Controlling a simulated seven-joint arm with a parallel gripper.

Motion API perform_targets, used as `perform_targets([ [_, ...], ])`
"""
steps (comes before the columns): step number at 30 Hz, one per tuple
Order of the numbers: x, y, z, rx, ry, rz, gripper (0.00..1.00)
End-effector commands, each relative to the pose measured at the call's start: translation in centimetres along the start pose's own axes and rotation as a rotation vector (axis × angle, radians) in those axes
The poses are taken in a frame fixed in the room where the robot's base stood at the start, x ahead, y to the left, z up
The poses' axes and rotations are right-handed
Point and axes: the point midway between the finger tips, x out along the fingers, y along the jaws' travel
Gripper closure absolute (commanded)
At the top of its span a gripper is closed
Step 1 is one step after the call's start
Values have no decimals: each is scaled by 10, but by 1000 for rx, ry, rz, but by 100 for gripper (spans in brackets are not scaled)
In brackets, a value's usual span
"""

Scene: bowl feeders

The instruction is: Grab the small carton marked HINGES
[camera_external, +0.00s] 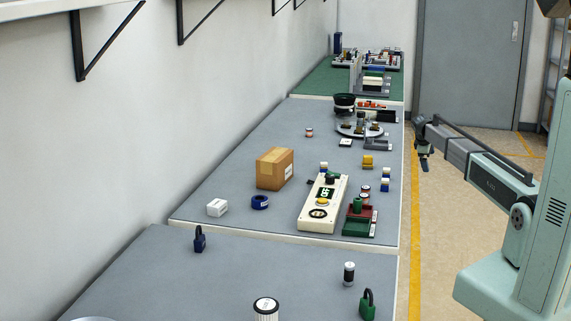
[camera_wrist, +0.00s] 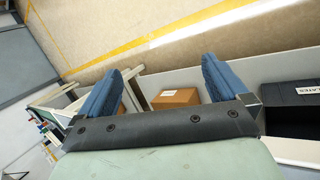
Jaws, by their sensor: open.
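A brown cardboard box (camera_external: 274,168) with a pale label stands on the grey bench near the wall; its lettering is too small to read. A small white carton (camera_external: 217,207) with dark marking sits nearer, also unreadable. In the wrist view a brown box (camera_wrist: 176,97) with a white label lies beyond my fingers; I cannot tell whether it is the box on the bench or read its label. My gripper (camera_external: 423,166) hangs beyond the bench's right edge, over the floor, apart from both boxes. In the wrist view its two blue fingers (camera_wrist: 161,66) are wide apart with nothing held between them.
Padlocks stand on the nearer bench. A black bin (camera_wrist: 292,98) with partly visible lettering is at right in the wrist view.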

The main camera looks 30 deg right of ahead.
Motion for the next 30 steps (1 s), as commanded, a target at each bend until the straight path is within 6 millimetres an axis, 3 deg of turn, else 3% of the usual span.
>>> perform_targets([
  [1, -12, 18, -9, -22, 7, 12, 0],
  [6, -60, 48, -46, -144, 35, 26, 0],
  [8, -83, 50, -71, -214, 52, 20, 0],
  [11, -116, 38, -112, -331, 86, -1, 0],
  [14, -149, 16, -154, -455, 122, -29, 0],
  [20, -222, -53, -241, -728, 212, -97, 0],
  [24, -275, -110, -294, -924, 278, -141, 0],
  [30, -355, -200, -355, -1214, 376, -199, 0],
])
